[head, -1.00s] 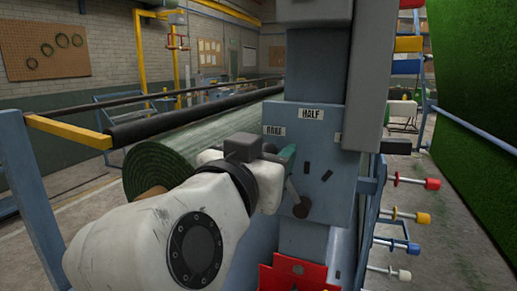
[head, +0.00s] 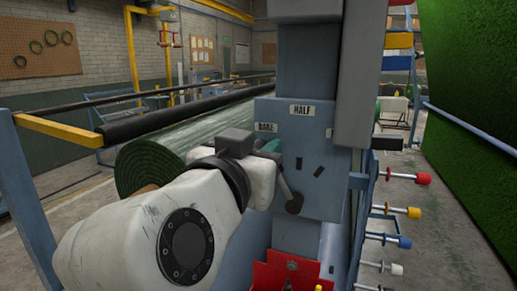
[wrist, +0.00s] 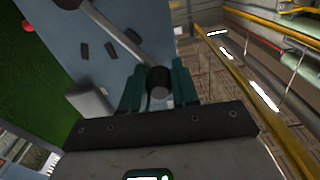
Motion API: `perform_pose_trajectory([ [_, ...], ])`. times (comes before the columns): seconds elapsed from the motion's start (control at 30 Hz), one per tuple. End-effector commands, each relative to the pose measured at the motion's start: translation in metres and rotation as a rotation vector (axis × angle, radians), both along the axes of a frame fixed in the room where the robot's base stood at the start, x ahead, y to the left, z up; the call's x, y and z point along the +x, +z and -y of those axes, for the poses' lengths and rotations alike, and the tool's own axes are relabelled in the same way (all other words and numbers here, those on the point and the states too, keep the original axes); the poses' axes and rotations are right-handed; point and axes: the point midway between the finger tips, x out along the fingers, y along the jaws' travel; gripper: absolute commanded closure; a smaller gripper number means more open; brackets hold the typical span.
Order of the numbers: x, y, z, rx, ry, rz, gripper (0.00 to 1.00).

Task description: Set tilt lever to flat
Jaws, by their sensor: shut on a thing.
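The tilt lever is a grey metal rod on a dark round pivot (head: 294,203) on the blue-grey post box (head: 318,190). It leans up and to the left from the pivot, toward a label (head: 265,127) that seems to read RAKE. A HALF label (head: 302,110) is at the top middle; a third label (head: 329,133) is partly hidden by a grey column. My gripper (head: 272,150) is shut on the lever's end. In the wrist view, the green fingers sit either side of the dark round lever knob (wrist: 159,83), with the rod (wrist: 115,34) running up-left.
A rolled turf (head: 145,165) lies behind my arm, under a dark roller bar (head: 180,120). Pegs with coloured ends, such as a red one (head: 423,179), stick out on the right. A green turf sheet (head: 475,90) hangs at far right. A red bracket (head: 287,272) is below the lever.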

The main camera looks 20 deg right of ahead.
Motion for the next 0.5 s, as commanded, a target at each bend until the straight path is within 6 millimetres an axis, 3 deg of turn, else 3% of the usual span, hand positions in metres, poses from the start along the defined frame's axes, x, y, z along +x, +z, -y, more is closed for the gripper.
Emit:
perform_pose_trajectory([
  [0.5,-0.01,0.002,0.009,0.112,0.005,0.111,1.0],
])
